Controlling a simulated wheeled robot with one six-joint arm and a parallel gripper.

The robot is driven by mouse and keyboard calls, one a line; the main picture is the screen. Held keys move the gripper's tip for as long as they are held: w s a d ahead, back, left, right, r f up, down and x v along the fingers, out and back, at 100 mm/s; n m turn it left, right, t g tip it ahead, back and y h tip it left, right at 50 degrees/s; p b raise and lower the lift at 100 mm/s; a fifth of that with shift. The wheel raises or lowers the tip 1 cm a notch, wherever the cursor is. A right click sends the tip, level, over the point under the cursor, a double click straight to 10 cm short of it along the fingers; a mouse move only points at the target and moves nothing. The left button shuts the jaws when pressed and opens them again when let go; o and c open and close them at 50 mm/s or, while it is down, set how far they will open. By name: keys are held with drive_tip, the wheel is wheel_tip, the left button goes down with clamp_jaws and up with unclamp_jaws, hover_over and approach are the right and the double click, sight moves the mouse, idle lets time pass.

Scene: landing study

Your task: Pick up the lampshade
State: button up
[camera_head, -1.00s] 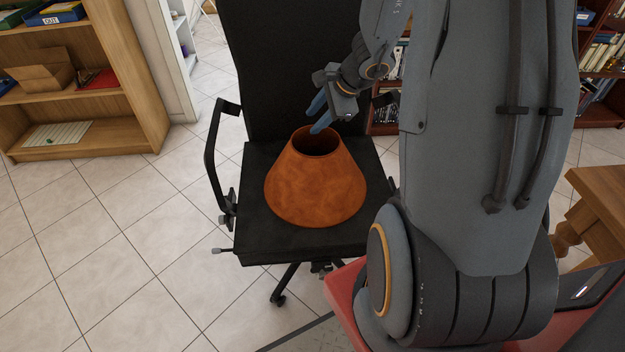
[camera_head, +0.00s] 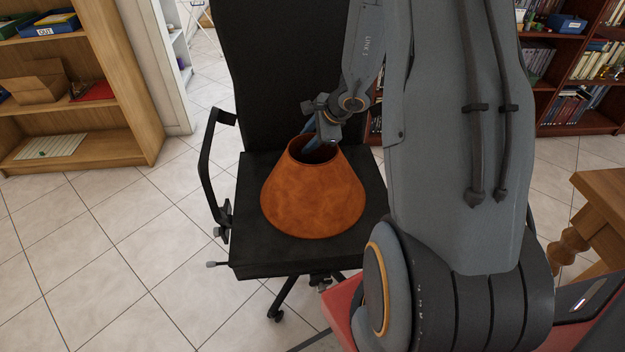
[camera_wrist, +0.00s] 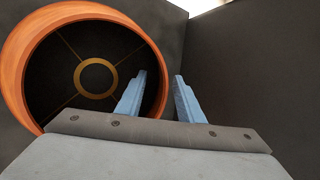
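The orange-brown, cone-shaped lampshade (camera_head: 312,195) stands upright on the black seat of an office chair (camera_head: 250,250), its narrow open top facing up. In the wrist view the lampshade (camera_wrist: 14,62) shows its round rim and, inside, a ring on thin spokes. My gripper (camera_wrist: 158,82) has two blue fingers standing apart with a gap between them. The left finger overlaps the opening and the right finger is outside, with the rim's right edge close to the gap. In the head view the fingers are at the back of the top rim, partly hidden. Contact cannot be told.
The chair's black backrest (camera_head: 270,70) rises close behind the lampshade, and an armrest (camera_head: 207,165) stands at the left. A wooden shelf (camera_head: 120,90) is at far left, and a wooden table (camera_head: 605,195) at right. Tiled floor at left is clear.

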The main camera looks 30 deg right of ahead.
clamp_jaws()
